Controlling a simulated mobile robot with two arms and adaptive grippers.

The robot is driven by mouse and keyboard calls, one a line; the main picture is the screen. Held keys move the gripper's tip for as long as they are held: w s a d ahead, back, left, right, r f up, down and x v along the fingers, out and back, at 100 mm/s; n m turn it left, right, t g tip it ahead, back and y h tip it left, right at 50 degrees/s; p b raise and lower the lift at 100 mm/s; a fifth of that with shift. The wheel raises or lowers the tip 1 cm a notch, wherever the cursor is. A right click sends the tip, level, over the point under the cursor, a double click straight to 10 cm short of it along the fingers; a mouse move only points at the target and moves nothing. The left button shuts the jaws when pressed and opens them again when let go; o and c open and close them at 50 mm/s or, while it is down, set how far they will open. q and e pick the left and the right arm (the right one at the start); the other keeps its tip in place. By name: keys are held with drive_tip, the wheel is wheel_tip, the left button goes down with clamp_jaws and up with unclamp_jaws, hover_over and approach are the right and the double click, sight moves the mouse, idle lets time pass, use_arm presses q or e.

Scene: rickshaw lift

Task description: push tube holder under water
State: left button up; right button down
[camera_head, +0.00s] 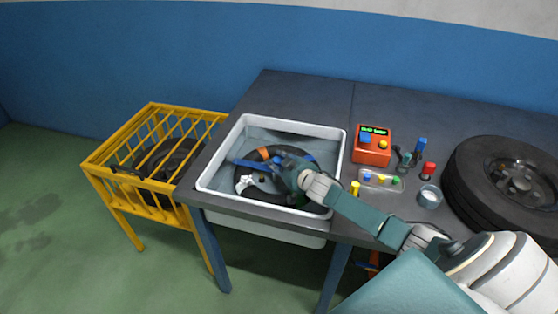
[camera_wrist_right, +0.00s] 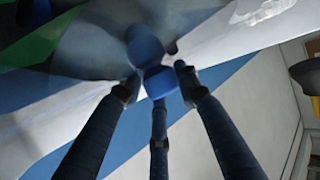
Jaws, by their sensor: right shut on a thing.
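The white water basin (camera_head: 207,172) is set into the workbench. A black ring-shaped tube (camera_head: 262,194) lies in it, with an orange patch and a white patch on it. The blue tube holder (camera_head: 248,164) lies across the tube; its middle is hidden behind my right gripper (camera_head: 283,171). In the right wrist view, the fingers of my right gripper (camera_wrist_right: 157,80) close around a blue knob of the holder (camera_wrist_right: 146,47). I cannot tell how deep the holder is in the water. My left gripper is not in view.
A yellow barred cage (camera_head: 126,133) with a dark tire inside stands left of the bench. Right of the basin are an orange box (camera_head: 372,150), a small clear tray (camera_head: 380,180), a metal cup (camera_head: 429,196) and a large tire (camera_head: 470,185).

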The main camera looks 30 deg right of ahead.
drive_tip(key=shift+s+a+f, duration=0.1)
drive_tip(key=shift+a+f, duration=0.1)
drive_tip(key=c, duration=1.3)
unclamp_jaws()
drive_tip(key=shift+r, duration=0.1)
wheel_tip(320, 180, up, 9)
drive_tip(key=shift+r, duration=0.15)
drive_tip(key=shift+w+r, duration=0.2)
drive_tip(key=shift+r, duration=0.15)
